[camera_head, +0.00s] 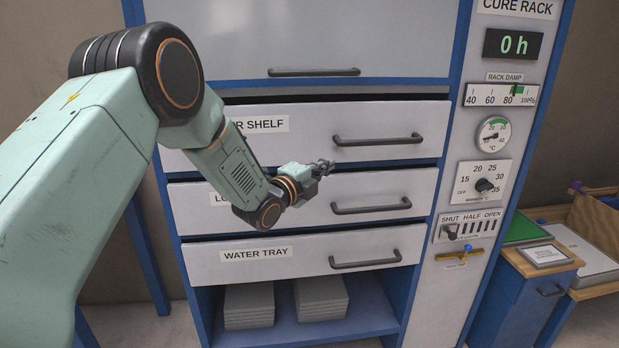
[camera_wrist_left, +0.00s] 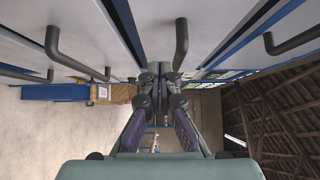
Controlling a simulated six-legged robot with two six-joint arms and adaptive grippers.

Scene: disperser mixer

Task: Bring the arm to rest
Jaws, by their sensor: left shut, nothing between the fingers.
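My left arm (camera_head: 180,120) reaches in from the left in the head view, in front of the blue and white cure rack (camera_head: 465,130). My left gripper (camera_head: 325,167) is shut and empty. In the picture it lies between the upper drawer handle (camera_head: 377,140) and the middle drawer handle (camera_head: 371,207), just left of them. In the left wrist view the fingers (camera_wrist_left: 159,90) are together, with a dark handle (camera_wrist_left: 181,43) close beyond them. Whether they touch it I cannot tell. My right gripper is not in view.
The water tray drawer (camera_head: 300,255) is the lowest of the drawers. Grey stacks (camera_head: 249,305) lie on the open shelf below. A panel with dials and a lever (camera_head: 451,234) is on the right side. A blue cabinet (camera_head: 530,290) stands at the lower right.

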